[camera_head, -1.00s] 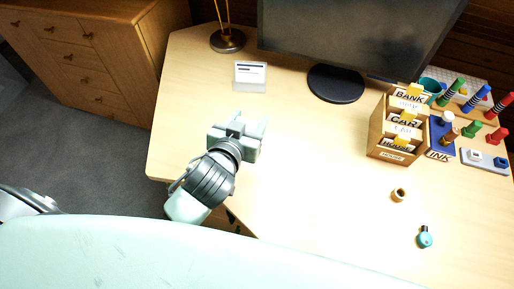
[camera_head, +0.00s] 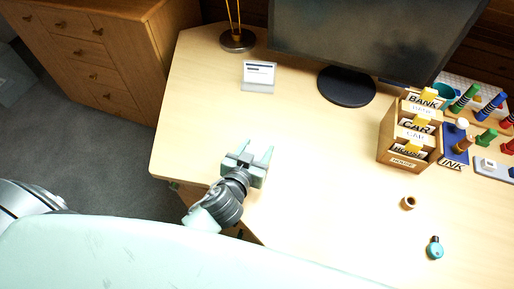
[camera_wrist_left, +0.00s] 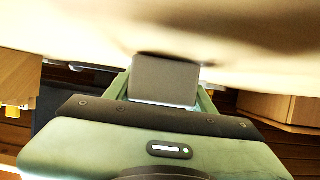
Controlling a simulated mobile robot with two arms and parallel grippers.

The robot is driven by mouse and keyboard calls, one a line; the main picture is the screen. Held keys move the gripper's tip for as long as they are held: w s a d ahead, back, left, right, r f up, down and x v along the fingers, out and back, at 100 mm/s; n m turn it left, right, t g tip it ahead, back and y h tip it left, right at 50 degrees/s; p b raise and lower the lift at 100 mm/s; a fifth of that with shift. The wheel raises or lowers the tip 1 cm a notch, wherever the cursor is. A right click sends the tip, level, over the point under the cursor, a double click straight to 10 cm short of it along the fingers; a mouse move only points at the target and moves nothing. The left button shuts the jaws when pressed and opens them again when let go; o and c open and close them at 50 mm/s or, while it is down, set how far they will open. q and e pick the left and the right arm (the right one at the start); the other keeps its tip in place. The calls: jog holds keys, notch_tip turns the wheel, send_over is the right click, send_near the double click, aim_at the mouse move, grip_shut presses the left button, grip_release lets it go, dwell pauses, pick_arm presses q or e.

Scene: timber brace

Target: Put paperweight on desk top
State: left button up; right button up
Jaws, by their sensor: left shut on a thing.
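My left gripper (camera_head: 256,158) is over the left part of the desk top (camera_head: 310,165), near its front edge, with its fingers pointing away from me. In the left wrist view, a plain grey block (camera_wrist_left: 165,80), which looks like the paperweight, sits between the two fingers of my left gripper (camera_wrist_left: 163,92), which is shut on it. A pale surface and a dark shadow lie close beyond the block. I cannot tell whether the block touches the desk. In the head view the block is not clearly made out between the fingers. My right gripper is not in view.
A card holder (camera_head: 259,76), lamp base (camera_head: 238,40) and monitor stand (camera_head: 346,86) stand at the back. A wooden file box (camera_head: 404,135) is on the right. A small ring (camera_head: 409,203) and teal object (camera_head: 435,248) lie at front right. The desk's middle is clear.

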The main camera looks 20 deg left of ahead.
pick_arm(q)
jog(key=shift+f, duration=0.15)
jog(key=o, duration=1.7)
jog(key=shift+c, duration=0.2)
jog(key=shift+r, duration=0.3)
jog(key=v, duration=0.7)
jog(key=b+v, duration=0.1)
jog(key=v, duration=0.2)
jog(key=shift+s+f, duration=0.15)
jog(key=shift+s, duration=0.2)
jog(key=shift+s+a+r, duration=0.1)
jog(key=shift+s+r, duration=0.3)
jog(key=shift+s, duration=0.2)
